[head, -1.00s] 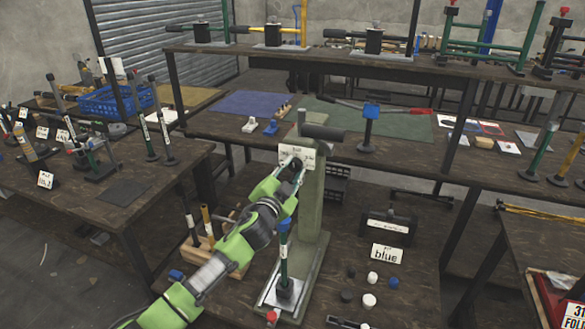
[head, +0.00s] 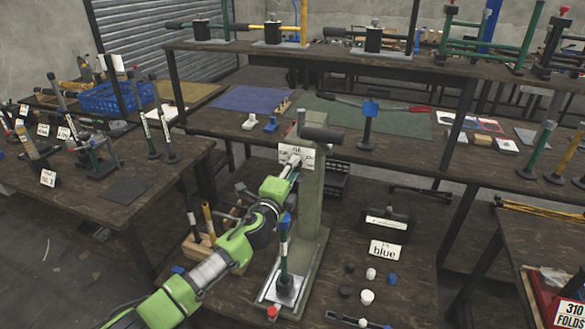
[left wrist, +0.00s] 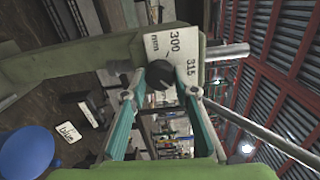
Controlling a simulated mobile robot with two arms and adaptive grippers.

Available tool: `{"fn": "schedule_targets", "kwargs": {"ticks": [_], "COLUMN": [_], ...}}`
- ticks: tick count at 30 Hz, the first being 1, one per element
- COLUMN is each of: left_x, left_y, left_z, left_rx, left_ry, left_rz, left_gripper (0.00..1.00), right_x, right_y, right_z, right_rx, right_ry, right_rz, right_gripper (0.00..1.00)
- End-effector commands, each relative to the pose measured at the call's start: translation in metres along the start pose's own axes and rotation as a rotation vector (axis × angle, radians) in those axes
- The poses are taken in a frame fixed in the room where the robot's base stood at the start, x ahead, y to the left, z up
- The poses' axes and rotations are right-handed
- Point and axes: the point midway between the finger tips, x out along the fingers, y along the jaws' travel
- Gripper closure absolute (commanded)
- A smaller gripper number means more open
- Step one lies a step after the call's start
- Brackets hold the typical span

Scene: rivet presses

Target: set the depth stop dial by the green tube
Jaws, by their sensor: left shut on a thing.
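The depth stop dial is a dark knob (left wrist: 150,88) in front of a white scale plate (left wrist: 172,47) marked 300 and 315 in the left wrist view. In the head view the plate (head: 308,152) sits on the upper part of the green press column (head: 310,200). My left gripper (head: 292,167) is at the plate, its fingers shut on the knob; it also shows in the left wrist view (left wrist: 160,82). A green tube (head: 284,257) with a blue top and white label stands upright on the press base, below the gripper. My right gripper is not in view.
A wooden holder (head: 238,262) with tubes stands left of the press. A black box (head: 388,228) and a "blue" card (head: 386,250) are at its right. Several small caps, one white (head: 367,297), lie in front. A blue-topped post (head: 369,122) stands behind.

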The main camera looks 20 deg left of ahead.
Motion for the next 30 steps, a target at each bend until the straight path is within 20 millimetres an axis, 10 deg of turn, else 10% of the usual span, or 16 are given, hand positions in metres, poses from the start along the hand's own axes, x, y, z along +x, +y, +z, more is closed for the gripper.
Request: {"fn": "schedule_targets", "kwargs": {"ticks": [27,28,30], "left_x": [-0.0004,-0.0004,-0.0004], "left_y": [0.0022,0.0022,0.0021], "left_z": [-0.0009,-0.0009,-0.0009], "left_rx": [0.185,0.185,0.185], "left_ry": [0.001,0.002,0.001], "left_rz": [0.003,0.003,0.003], "left_gripper": [0.94,0.7,0.56], "right_x": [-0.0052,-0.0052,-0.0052], "right_y": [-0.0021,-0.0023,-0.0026], "right_z": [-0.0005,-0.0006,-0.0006], "right_rx": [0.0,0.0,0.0], "right_ry": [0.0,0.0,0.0], "right_rz": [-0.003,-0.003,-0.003], "right_gripper": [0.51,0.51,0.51]}}
